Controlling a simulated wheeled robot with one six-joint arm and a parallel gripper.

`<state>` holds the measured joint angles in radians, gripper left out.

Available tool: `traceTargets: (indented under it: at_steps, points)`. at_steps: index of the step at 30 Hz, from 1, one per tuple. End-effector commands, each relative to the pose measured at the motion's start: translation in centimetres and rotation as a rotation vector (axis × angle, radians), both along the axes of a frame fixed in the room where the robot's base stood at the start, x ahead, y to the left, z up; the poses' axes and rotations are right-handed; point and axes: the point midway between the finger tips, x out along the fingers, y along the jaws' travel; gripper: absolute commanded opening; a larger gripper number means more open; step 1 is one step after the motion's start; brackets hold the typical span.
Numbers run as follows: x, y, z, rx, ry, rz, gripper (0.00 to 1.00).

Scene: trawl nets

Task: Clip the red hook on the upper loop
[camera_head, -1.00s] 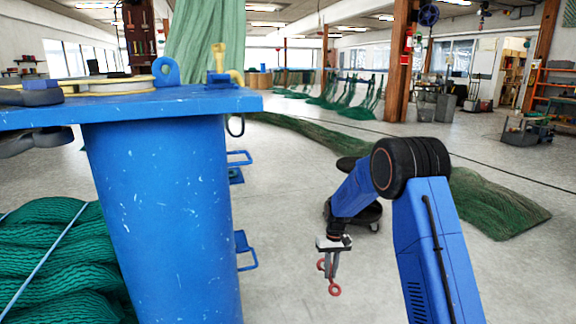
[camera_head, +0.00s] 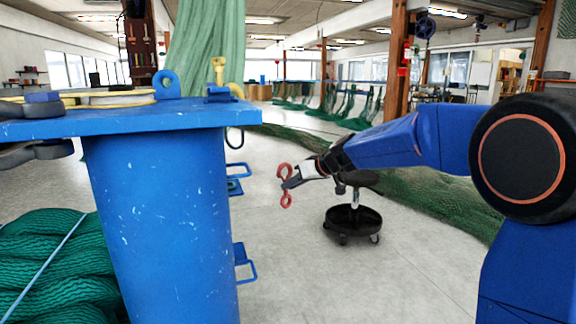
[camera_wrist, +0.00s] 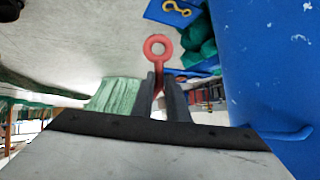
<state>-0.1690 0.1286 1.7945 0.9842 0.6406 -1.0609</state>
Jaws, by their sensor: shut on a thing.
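The red hook (camera_head: 287,194) is held upright in my gripper (camera_head: 287,183), with a round eye at one end and a curved end at the other. The gripper is shut on its middle and points left. In the wrist view the hook's red eye (camera_wrist: 160,63) sticks out beyond the fingers (camera_wrist: 161,95). The upper loop (camera_head: 238,170) is a blue bracket on the right side of the blue drum. The hook is to the right of it, at about its height, apart in the picture. A lower loop (camera_head: 245,268) sits below.
The blue drum (camera_head: 160,220) stands left under a blue top (camera_head: 130,114). A black stool (camera_head: 352,220) stands behind the gripper. Green netting (camera_head: 60,260) lies at left, and more netting (camera_head: 430,192) at right.

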Motion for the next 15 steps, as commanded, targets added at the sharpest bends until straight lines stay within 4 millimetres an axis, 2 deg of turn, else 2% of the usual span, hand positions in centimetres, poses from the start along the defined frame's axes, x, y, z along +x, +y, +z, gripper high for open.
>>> traceTargets:
  at_steps: [1,6,10,15]
  points:
    - [-0.5,0.3,2.0,0.019,-0.025,0.006,0.0]
    - [-1.7,1.1,6.2,0.062,-0.072,0.017,0.0]
    - [-2.1,1.3,7.6,0.076,-0.085,0.019,0.0]
    - [-2.4,1.5,8.0,0.079,-0.089,0.02,0.0]
